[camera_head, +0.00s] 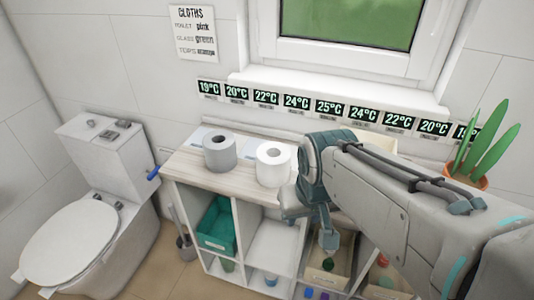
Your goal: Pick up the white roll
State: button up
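The white roll (273,163) stands upright on the light wooden top of the cart (178,167). A grey roll (219,151) stands upright to its left, a small gap apart. My arm reaches in from the right, and its wrist is close to the right of the white roll, hiding the right part of the cart top. My gripper (328,242) seems to hang low in front of the cart, below and to the right of the white roll. Its fingers are too small and unclear to tell whether they are open. The white roll shows no contact with it.
A teal bin (218,225) sits in the cart's left shelf, with more bins and small items lower right. A toilet (75,230) and a brush (185,245) stand left. A potted plant (468,177) is behind my arm. The wall and window ledge (340,92) bound the back.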

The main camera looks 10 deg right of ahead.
aim_at(273, 159)
jog(key=k, duration=0.35)
jog(key=u, duration=0.75)
jog(key=i, duration=0.85)
jog(key=z, duration=2.2)
